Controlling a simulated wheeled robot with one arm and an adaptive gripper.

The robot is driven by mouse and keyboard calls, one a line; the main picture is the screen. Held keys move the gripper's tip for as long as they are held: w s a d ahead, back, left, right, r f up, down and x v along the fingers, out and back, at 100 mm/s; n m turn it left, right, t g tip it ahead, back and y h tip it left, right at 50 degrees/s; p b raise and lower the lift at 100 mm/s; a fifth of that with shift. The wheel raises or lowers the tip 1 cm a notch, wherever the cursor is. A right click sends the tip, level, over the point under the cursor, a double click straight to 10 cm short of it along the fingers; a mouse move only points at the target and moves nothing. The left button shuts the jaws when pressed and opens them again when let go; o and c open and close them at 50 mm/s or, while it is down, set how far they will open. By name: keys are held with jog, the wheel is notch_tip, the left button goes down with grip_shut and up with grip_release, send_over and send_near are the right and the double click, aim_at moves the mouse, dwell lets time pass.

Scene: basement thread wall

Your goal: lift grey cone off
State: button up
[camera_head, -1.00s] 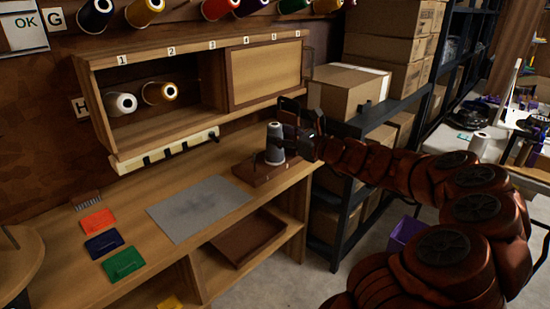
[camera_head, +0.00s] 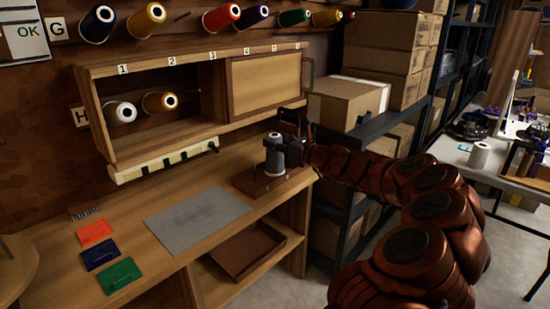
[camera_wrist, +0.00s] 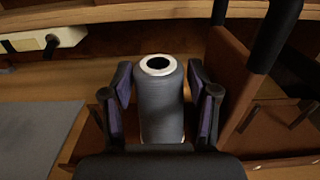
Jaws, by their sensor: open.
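The grey cone (camera_head: 274,158) of thread stands upright on a brown wooden board (camera_head: 248,184) at the right end of the bench. In the wrist view the grey cone (camera_wrist: 161,108) shows its white rim and dark top hole. My gripper (camera_head: 279,148) is at the cone from the right. In the wrist view my gripper (camera_wrist: 160,82) is open, with one purple-padded finger on each side of the cone. Narrow gaps show between the pads and the cone.
A grey mat (camera_head: 197,213) lies on the bench left of the board. Orange (camera_head: 95,231), blue (camera_head: 101,252) and green (camera_head: 119,275) cards lie further left. A cubby (camera_head: 150,70) with white and gold cones hangs above. A shelf rack with cardboard boxes (camera_head: 347,98) stands to the right.

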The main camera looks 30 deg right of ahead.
jog(key=shift+w+a, duration=0.2)
jog(key=shift+w, duration=0.25)
jog(key=shift+c, duration=0.3)
grip_shut()
